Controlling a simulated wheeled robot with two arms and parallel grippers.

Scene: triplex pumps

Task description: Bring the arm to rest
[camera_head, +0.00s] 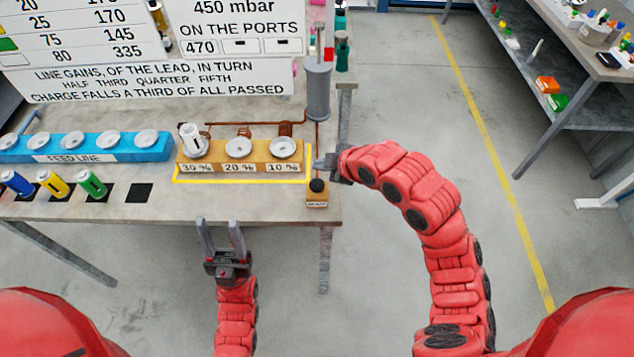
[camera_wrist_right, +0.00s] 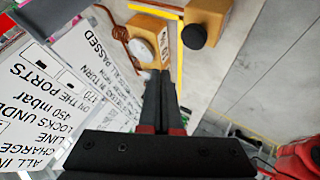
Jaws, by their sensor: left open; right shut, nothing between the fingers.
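My right gripper (camera_head: 322,163) is at the right end of the table, beside the wooden block (camera_head: 222,167) labelled 30 %, 20 % and 10 %. In the right wrist view its fingers (camera_wrist_right: 164,85) are shut together with nothing between them, close to the block's white dish (camera_wrist_right: 140,50). I cannot tell whether the fingers touch the block. My left gripper (camera_head: 221,235) is open and empty, pointing up at the table's front edge. A white cylinder (camera_head: 190,139) stands in the 30 % dish; the 20 % and 10 % dishes look empty.
A small block with a black knob (camera_head: 317,187) sits at the table's front right corner. A grey cylinder (camera_head: 318,92) stands behind it. The blue feed line rack (camera_head: 85,147) and blue, yellow and green cylinders (camera_head: 91,183) are at left. Open floor (camera_head: 400,75) lies right of the table.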

